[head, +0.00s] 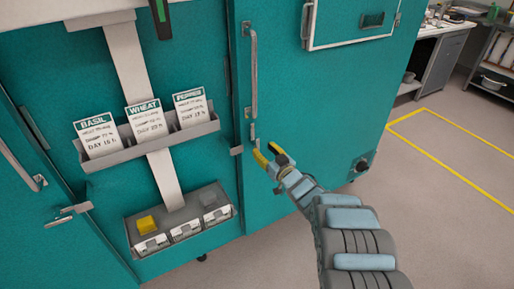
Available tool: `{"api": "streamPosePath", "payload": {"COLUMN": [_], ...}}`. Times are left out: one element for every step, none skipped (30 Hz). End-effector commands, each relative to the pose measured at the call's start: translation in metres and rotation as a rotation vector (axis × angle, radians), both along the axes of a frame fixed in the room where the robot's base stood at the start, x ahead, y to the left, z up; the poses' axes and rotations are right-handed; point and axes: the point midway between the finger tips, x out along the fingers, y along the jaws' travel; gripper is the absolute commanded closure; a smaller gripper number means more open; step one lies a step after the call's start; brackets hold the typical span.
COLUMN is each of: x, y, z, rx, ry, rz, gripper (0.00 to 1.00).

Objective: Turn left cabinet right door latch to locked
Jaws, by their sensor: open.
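A teal door (330,90) fills the right of the cabinet front. It has a long vertical grey handle (253,75). Just below the handle is a small grey latch (253,132), close to the door's left edge. My gripper (267,156) has yellow and black fingertips and is just below and right of this latch. I cannot tell whether they touch it. The gripper looks empty, and its fingers partly cover the door there. The latch is small, so its locked or unlocked position is unclear. Another latch (68,212) shows on the teal door at far left.
A grey card rack (150,147) with basil, wheat and pepper cards hangs on the middle panel. Open floor with yellow lines (450,145) lies right. A bench (440,55) stands behind.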

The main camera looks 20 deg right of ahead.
Motion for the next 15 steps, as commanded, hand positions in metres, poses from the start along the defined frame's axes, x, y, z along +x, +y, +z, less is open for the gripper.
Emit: {"api": "streamPosePath", "payload": {"x": [0.004, 0.006, 0.009, 0.011, 0.014, 0.017, 0.019, 0.021, 0.024, 0.026, 0.029, 0.033, 0.035, 0.037, 0.039], "y": [0.000, 0.001, 0.001, 0.001, 0.002, 0.002, 0.003, 0.003, 0.004, 0.004, 0.005, 0.006, 0.006, 0.006, 0.006], "z": [-0.001, -0.002, -0.002, -0.002, -0.002, -0.001, -0.001, -0.002, -0.003, -0.004, -0.004, -0.004, -0.004, -0.003, -0.004], "rx": [0.000, 0.001, 0.001, 0.000, 0.000, 0.000, 0.000, 0.001, 0.003, 0.003, 0.002, 0.002, 0.001, 0.001, 0.003], "ry": [-0.001, 0.001, 0.002, 0.002, 0.001, -0.001, -0.001, 0.000, 0.001, 0.001, 0.001, 0.001, 0.000, 0.000, 0.000], "rz": [0.000, 0.000, -0.001, -0.001, 0.000, 0.000, 0.000, 0.000, -0.001, -0.001, 0.000, 0.001, 0.001, 0.001, 0.001], "gripper": [0.56, 0.56, 0.56, 0.56, 0.56, 0.56, 0.56, 0.56, 0.56, 0.56, 0.56, 0.56, 0.56, 0.56, 0.56]}}
